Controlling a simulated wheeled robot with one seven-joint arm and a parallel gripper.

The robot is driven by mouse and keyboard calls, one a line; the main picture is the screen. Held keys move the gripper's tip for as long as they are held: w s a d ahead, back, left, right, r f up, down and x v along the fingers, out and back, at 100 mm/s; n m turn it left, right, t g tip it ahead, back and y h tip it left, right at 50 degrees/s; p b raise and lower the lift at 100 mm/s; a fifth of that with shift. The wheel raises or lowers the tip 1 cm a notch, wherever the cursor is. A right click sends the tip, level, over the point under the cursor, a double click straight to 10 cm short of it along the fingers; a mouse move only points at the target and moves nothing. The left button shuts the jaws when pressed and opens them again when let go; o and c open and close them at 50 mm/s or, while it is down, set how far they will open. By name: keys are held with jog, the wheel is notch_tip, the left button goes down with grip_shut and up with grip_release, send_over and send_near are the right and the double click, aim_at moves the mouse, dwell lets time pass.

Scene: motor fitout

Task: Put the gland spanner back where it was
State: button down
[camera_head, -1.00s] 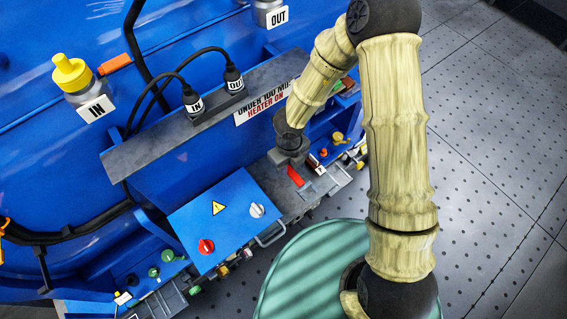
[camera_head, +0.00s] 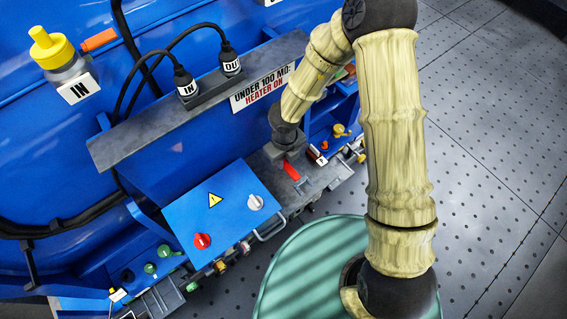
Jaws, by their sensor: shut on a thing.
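My gripper (camera_head: 288,156) points down at the grey ledge beside the blue control box, at the foot of my arm. Its fingertips are small and mostly hidden in this view. A flat red piece (camera_head: 291,170) shows just below the gripper, over the ledge. I take it to be part of the gland spanner in my gripper, but the grip itself is hidden. I cannot tell whether the spanner touches the ledge.
The blue control box (camera_head: 222,214) with red and white knobs is left of the gripper. A grey rail (camera_head: 140,138) with two cable plugs stands behind. A blue tray with small yellow and red parts (camera_head: 340,131) lies right. Open floor (camera_head: 490,170) is at right.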

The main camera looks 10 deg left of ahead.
aim_at(285, 161)
notch_tip(285, 161, down, 3)
jog(key=shift+w+r+b, duration=0.1)
jog(key=shift+r+b, duration=0.05)
jog(key=shift+b, duration=0.9)
jog(key=shift+w+a+f+b, duration=0.15)
jog(key=shift+f+b, duration=0.15)
jog(key=shift+b, duration=0.15)
jog(key=shift+w, duration=0.1)
jog(key=c, duration=1.4)
grip_release()
jog(key=shift+d, duration=0.2)
jog(key=shift+c, duration=0.2)
jog(key=shift+o, duration=0.7)
jog(key=shift+s+a+r, duration=0.1)
jog(key=shift+s+a, duration=0.1)
jog(key=shift+a, duration=0.05)
notch_tip(285, 161, up, 8)
jog(key=shift+d+f+p, duration=0.1)
jog(key=shift+f+p, duration=0.15)
jog(key=shift+p, duration=0.85)
jog(key=shift+w, duration=0.1)
